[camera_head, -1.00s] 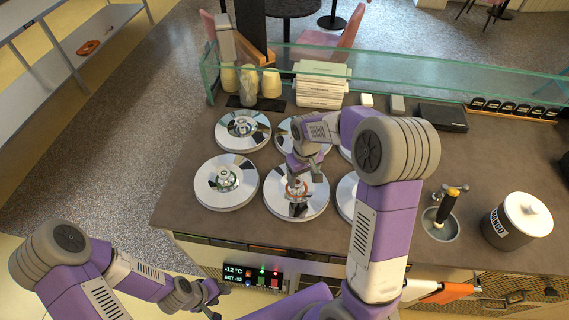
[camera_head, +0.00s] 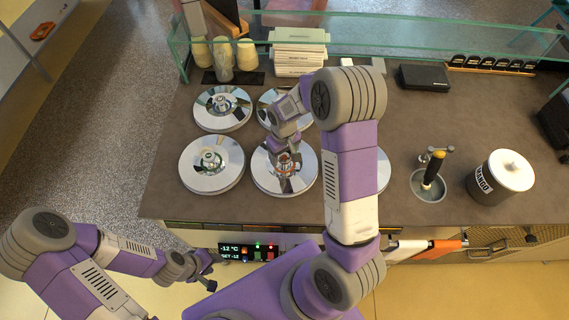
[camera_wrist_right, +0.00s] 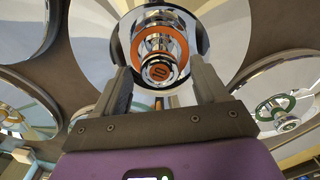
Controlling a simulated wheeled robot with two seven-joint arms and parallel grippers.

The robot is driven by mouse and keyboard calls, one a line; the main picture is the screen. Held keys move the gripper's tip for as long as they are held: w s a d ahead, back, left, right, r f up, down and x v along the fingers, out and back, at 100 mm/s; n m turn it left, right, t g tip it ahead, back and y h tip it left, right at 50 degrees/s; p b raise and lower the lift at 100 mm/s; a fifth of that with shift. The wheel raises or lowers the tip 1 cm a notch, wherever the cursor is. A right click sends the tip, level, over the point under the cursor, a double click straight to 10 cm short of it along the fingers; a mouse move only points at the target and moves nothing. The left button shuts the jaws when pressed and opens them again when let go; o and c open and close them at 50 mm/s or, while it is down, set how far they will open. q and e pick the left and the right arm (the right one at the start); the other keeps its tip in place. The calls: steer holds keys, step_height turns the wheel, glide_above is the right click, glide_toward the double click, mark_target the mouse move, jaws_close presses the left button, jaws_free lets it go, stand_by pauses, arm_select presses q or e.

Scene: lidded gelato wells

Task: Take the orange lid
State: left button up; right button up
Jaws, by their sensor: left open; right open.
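The orange lid (camera_head: 290,187) is a round shiny metal disc at the front middle of the wells, with an orange ring around its knob. In the right wrist view its knob (camera_wrist_right: 161,46) shows between the fingers, with an orange cap mark facing the camera. My right gripper (camera_wrist_right: 160,78) is open, its two fingers on either side of the knob; contact cannot be told. In the head view my right gripper (camera_head: 284,151) is over the knob and partly hides the lid. My left gripper (camera_head: 208,274) is open and empty, low in front of the counter.
Other metal lids lie close by: a green-ringed one (camera_head: 211,181) to the left, one at back left (camera_head: 240,112), others partly hidden by my right arm. A glass guard (camera_head: 400,45) runs along the back. A mango tub (camera_head: 502,172) stands at right.

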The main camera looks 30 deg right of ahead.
jaws_close()
steer(key=shift+w, duration=0.1)
stand_by(0.4)
